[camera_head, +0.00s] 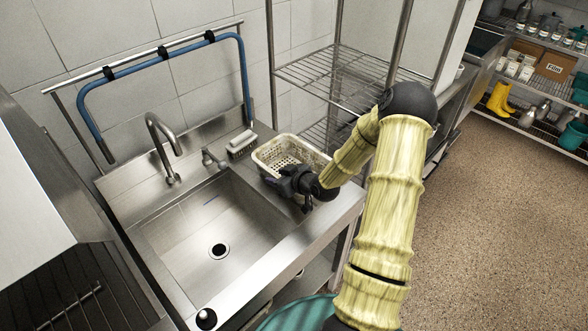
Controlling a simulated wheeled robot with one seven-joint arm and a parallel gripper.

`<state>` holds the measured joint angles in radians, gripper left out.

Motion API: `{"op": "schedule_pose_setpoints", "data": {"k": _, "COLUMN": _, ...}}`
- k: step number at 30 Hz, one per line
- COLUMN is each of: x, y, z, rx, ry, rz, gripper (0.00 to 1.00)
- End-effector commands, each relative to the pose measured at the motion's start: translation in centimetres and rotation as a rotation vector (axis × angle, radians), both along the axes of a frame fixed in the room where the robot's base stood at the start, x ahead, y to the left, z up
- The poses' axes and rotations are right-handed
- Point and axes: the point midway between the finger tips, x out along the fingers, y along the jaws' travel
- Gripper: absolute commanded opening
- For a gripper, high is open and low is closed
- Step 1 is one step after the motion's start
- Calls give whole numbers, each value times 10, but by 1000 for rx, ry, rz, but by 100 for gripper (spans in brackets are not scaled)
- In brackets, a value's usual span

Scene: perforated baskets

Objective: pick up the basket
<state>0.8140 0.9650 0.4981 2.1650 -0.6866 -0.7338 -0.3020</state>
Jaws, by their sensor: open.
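A pale cream perforated basket (271,149) stands on the steel counter to the right of the sink basin, near the back wall. My gripper (270,182) is at the basket's near left side, with its dark body over the near rim and hiding part of it. The gripper is open. Its fingertips are small and partly hidden here, so I cannot tell whether they touch the basket or straddle its rim.
The sink basin (185,235) lies left of the basket, with a tall faucet (160,145) behind it. A small light brush-like item (242,143) sits beside the basket. A wire shelf rack (335,75) stands behind to the right. The speckled floor (500,220) is clear at right.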

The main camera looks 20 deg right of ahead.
Motion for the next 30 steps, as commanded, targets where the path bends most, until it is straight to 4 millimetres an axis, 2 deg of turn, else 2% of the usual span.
{"op": "schedule_pose_setpoints", "data": {"k": 11, "x": 0, "y": 0, "z": 0, "rx": 0, "ry": 0, "rz": -1, "gripper": 41}}
{"op": "schedule_pose_setpoints", "data": {"k": 17, "x": 0, "y": 0, "z": 0, "rx": 0, "ry": 0, "rz": -1, "gripper": 4}}
{"op": "schedule_pose_setpoints", "data": {"k": 18, "x": 0, "y": 0, "z": 0, "rx": 0, "ry": 0, "rz": -1, "gripper": 0}}
{"op": "schedule_pose_setpoints", "data": {"k": 30, "x": 0, "y": -1, "z": 6, "rx": -1, "ry": -3, "rz": 0, "gripper": 0}}
